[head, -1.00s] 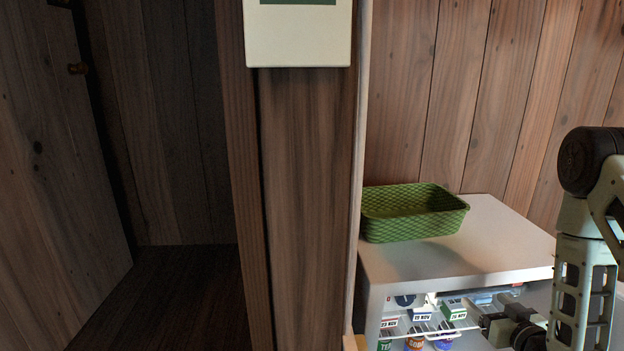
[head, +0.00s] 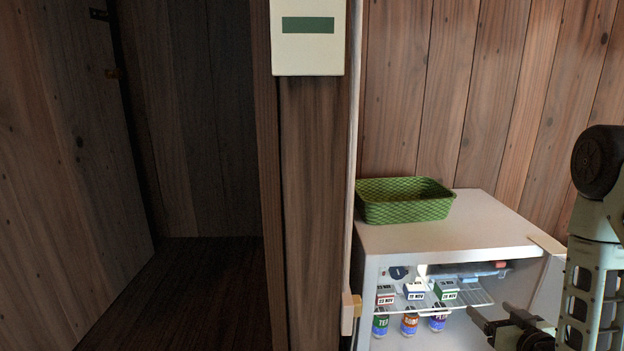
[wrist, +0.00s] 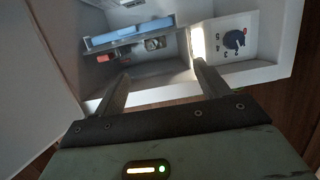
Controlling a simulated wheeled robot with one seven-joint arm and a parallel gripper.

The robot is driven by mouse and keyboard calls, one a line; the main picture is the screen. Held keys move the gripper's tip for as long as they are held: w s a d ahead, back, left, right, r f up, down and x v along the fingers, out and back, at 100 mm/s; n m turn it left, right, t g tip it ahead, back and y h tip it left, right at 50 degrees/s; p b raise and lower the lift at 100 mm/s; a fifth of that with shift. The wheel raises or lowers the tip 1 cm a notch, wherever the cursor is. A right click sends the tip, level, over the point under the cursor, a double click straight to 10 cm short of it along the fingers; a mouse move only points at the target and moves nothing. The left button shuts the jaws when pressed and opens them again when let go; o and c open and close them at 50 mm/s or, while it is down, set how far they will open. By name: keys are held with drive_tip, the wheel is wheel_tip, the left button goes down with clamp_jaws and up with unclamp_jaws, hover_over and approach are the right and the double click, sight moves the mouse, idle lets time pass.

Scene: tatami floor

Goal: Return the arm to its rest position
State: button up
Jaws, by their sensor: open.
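My gripper (head: 494,322) is at the lower right of the head view, in front of the open fridge (head: 440,240). In the wrist view my gripper (wrist: 158,85) has its two fingers apart, with nothing between them. The fingers point toward the fridge interior, where a blue tray-like item (wrist: 128,32) and a dial panel (wrist: 224,38) show. Part of my arm stands at the right edge of the head view.
A green basket (head: 405,208) sits on the fridge top. Inside are small dated cartons (head: 415,291) on a wire shelf and cans (head: 409,323) below. The fridge door (head: 548,285) stands open at right. A wooden post (head: 318,200) and a dark opening lie left.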

drive_tip(key=s+a+r+n+g+y+p, duration=0.15)
drive_tip(key=a+r+g, duration=0.3)
drive_tip(key=a, duration=0.45)
drive_tip(key=s+a+r+n+g+y+p, duration=0.1)
drive_tip(key=s+a+r+n+g, duration=0.3)
drive_tip(key=a, duration=0.6)
drive_tip(key=s+a+r+n+g+h+p, duration=0.15)
drive_tip(key=s+r, duration=0.25)
drive_tip(key=s, duration=0.4)
drive_tip(key=s+a+r+g, duration=0.3)
drive_tip(key=s+r, duration=0.2)
drive_tip(key=s, duration=0.3)
drive_tip(key=s+a+r+g+h+p, duration=0.1)
drive_tip(key=s+a+r+g, duration=0.2)
drive_tip(key=s, duration=0.4)
wheel_tip(320, 180, up, 38)
drive_tip(key=p, duration=3.7)
drive_tip(key=shift+r+t+p, duration=0.15)
drive_tip(key=shift+t+p, duration=0.2)
drive_tip(key=shift+t, duration=0.05)
drive_tip(key=shift+w, duration=0.1)
